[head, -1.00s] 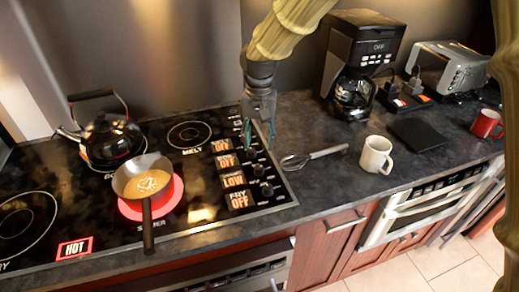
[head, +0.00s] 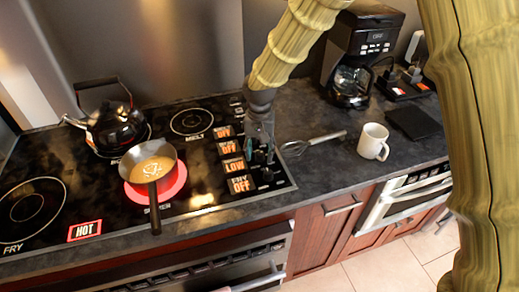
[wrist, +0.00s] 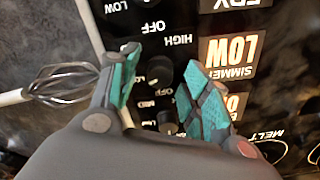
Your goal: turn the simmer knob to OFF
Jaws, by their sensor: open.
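The simmer knob (wrist: 160,73) is a small dark round knob beside the orange-lit SIMMER LOW display (wrist: 231,54), which also reads LOW in the head view (head: 234,166). My gripper (wrist: 163,66) is open, with teal pads. In the wrist view its fingertips lie to either side of the simmer knob. I cannot tell whether they touch it. In the head view my gripper (head: 262,153) is low over the knob row and hides part of it. OFF, HIGH and LO markings surround the knob.
Another knob (wrist: 166,122) sits close by between the fingers. A saucepan (head: 151,166) stands on the glowing red burner. A kettle (head: 114,128) is at the back left. A whisk (head: 312,144) and white mug (head: 373,141) lie right of the cooktop (head: 110,215).

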